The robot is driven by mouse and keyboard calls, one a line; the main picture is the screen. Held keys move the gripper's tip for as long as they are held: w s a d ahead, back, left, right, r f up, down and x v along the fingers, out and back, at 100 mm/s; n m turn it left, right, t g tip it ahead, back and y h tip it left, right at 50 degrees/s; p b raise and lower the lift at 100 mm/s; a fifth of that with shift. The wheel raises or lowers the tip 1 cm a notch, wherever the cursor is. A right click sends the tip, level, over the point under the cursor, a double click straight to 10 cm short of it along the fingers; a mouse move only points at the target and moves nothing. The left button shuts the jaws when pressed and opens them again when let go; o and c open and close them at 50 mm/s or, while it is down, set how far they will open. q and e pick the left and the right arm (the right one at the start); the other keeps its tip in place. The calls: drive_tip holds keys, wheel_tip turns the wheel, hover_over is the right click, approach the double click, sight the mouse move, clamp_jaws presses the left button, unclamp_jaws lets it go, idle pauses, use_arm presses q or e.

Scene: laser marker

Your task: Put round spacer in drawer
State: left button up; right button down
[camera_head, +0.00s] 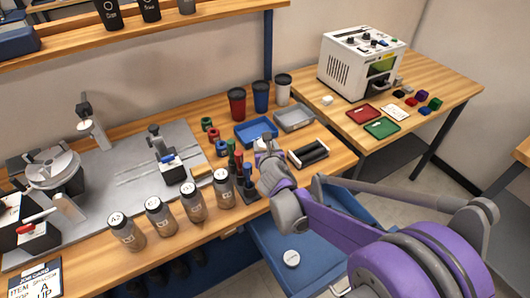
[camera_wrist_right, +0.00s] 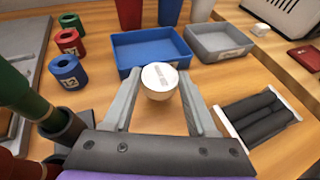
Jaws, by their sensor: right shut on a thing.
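A round spacer (camera_wrist_right: 160,79) with a white, marked top and a pale side sits between the fingertips of my right gripper (camera_wrist_right: 161,86). That gripper is shut on it, above the workbench in front of the blue tray. In the head view my right gripper (camera_head: 266,143) is small and the spacer in it is hard to make out. A blue drawer (camera_head: 330,272) stands open below the bench front. A similar round white-topped piece (camera_head: 291,258) lies in it. My right arm covers part of the drawer. My left gripper is not in view.
A blue tray (camera_wrist_right: 150,50) and a grey tray (camera_wrist_right: 219,43) stand behind the gripper. A black-roller holder (camera_wrist_right: 259,117) is to its right, dark upright tools (camera_head: 240,170) to its left. Labelled bottles (camera_head: 193,203) line the bench front.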

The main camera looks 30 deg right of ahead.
drive_tip(key=shift+f+b, duration=0.35)
drive_tip(key=shift+f, duration=1.35)
drive_tip(key=shift+f, duration=0.15)
drive_tip(key=shift+c, duration=1)
unclamp_jaws()
